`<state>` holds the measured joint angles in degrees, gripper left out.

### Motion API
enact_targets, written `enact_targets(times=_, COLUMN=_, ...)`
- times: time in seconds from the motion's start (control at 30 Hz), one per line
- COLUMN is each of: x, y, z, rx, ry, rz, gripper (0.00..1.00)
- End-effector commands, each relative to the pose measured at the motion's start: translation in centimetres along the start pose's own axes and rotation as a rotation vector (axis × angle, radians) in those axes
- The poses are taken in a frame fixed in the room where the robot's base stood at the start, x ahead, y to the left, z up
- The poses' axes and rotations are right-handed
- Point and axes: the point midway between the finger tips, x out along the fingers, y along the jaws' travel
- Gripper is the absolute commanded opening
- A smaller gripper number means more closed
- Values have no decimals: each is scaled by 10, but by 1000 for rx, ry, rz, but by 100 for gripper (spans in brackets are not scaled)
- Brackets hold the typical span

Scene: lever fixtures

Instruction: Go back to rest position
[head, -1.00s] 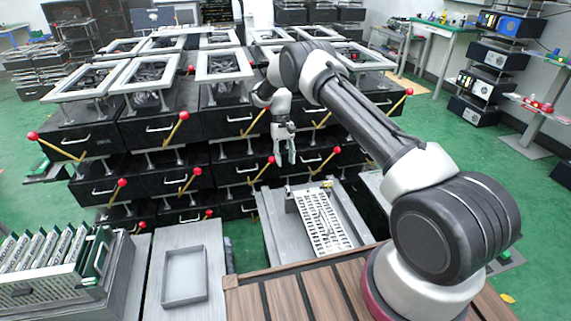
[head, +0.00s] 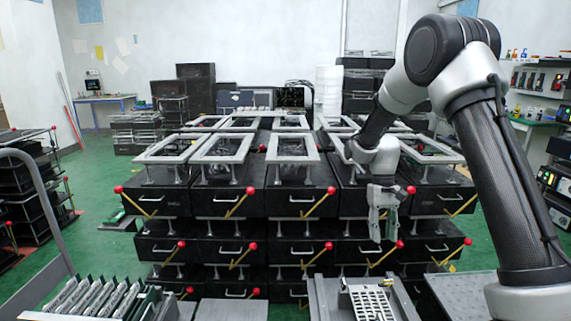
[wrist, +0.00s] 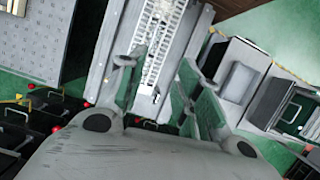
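My gripper (head: 382,226) hangs fingers down in front of the stacked black lever fixtures, right of the middle in the head view. In the wrist view the two green-padded fingers of my gripper (wrist: 160,95) stand apart with nothing between them. My arm rises at the right of the head view and bends down to the gripper. The black fixtures (head: 300,203) carry grey square frames on top and yellow levers (head: 320,202) with red ball ends.
A grey tray with a white perforated rack (head: 371,304) stands below the gripper; the rack also shows in the wrist view (wrist: 160,40). A rack of upright boards (head: 95,300) stands at the lower left.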

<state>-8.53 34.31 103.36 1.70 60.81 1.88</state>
Motion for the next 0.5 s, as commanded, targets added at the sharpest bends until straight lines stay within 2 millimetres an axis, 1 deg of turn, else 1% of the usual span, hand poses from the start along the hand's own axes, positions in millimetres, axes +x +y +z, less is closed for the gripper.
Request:
enact_targets(times=0.03, x=-18, y=4, z=24, rx=0, ry=28, rz=-1, gripper=34)
enact_targets(times=0.07, x=-26, y=7, z=36, rx=0, ry=43, rz=-2, gripper=34)
enact_targets(times=0.1, x=-36, y=10, z=54, rx=0, ry=64, rz=-2, gripper=34)
enact_targets(times=0.17, x=-49, y=14, z=80, rx=2, ry=95, rz=-3, gripper=34)
enact_targets(times=0.2, x=-56, y=17, z=98, rx=4, ry=116, rz=-3, gripper=34)
enact_targets(times=0.27, x=-66, y=21, z=124, rx=7, ry=149, rz=-3, gripper=34)
enact_targets(times=0.3, x=-72, y=24, z=141, rx=9, ry=173, rz=-3, gripper=34)
enact_targets(times=0.37, x=-78, y=27, z=166, rx=13, ry=208, rz=-2, gripper=34)
enact_targets(times=0.4, x=-81, y=30, z=183, rx=16, ry=232, rz=-2, gripper=34)
enact_targets(times=0.47, x=-85, y=33, z=207, rx=22, ry=269, rz=-1, gripper=34)
enact_targets(times=0.5, x=-86, y=34, z=223, rx=26, ry=296, rz=-1, gripper=34)
